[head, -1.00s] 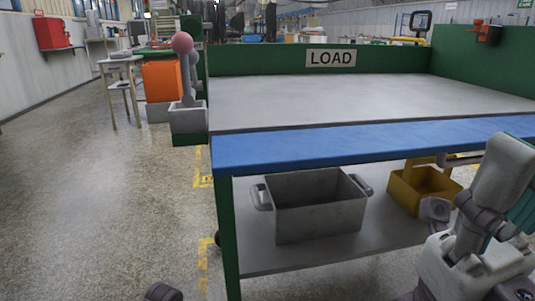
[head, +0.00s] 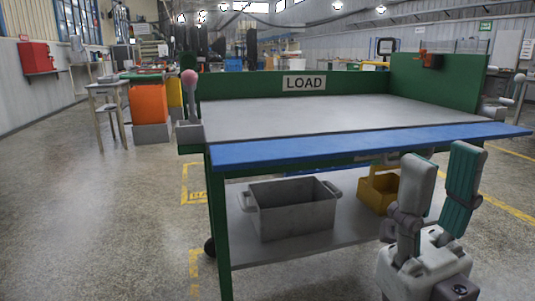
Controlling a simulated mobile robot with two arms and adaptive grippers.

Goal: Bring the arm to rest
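My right gripper (head: 443,160) stands at the lower right of the head view, in front of the workbench, with its fingers pointing up. The two grey fingers with teal inner pads are apart, and nothing is between them. The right forearm runs out of the picture below. My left gripper is not in view.
The green workbench with a blue front edge (head: 340,148) and a LOAD sign (head: 304,82) fills the middle. Its top is bare. A grey bin (head: 297,218) and a yellow carrier (head: 375,190) sit on its lower shelf. The floor at left is clear.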

